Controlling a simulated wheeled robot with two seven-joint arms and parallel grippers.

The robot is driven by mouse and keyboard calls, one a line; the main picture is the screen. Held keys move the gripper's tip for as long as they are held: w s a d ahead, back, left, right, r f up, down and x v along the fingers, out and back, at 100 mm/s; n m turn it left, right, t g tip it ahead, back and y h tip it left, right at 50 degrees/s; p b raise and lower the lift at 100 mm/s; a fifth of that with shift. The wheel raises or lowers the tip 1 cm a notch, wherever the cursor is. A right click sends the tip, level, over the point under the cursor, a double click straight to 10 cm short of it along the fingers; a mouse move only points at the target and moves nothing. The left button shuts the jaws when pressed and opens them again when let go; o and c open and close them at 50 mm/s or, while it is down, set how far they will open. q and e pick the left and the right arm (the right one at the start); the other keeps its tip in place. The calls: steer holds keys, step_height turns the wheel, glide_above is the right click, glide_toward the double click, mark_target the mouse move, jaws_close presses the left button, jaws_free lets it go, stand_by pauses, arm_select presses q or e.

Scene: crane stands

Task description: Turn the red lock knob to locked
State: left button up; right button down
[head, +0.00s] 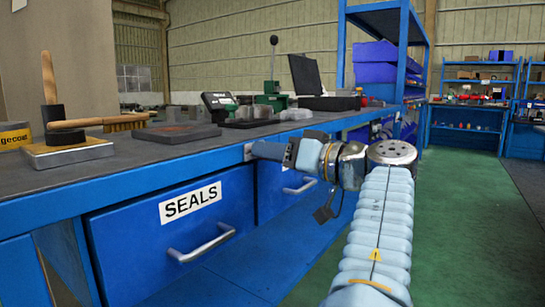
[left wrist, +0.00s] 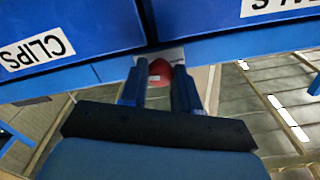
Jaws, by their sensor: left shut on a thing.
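The red lock knob (left wrist: 160,72) shows in the left wrist view, on a pale plate (left wrist: 172,56) at the blue strip between two drawers. My left gripper (left wrist: 159,80) has one finger on each side of the knob and is shut on it. Which way the knob is turned I cannot tell. In the head view my left gripper (head: 258,150) reaches the bench front just under the top edge, right of the SEALS label. It hides the knob there. My right gripper is in neither view.
The SEALS drawer (head: 130,245) with its handle (head: 202,243) is left of my gripper and looks shut. A CLIPS label (left wrist: 38,51) shows upside down in the wrist view. Green floor (head: 450,220) is clear at right.

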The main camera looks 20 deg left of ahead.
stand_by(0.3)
arm_select(q)
steer(key=o, duration=1.1)
steer(key=shift+c, duration=0.2)
steer(key=p+v, duration=0.3)
steer(key=v, duration=1.1)
steer(key=shift+w, duration=0.1)
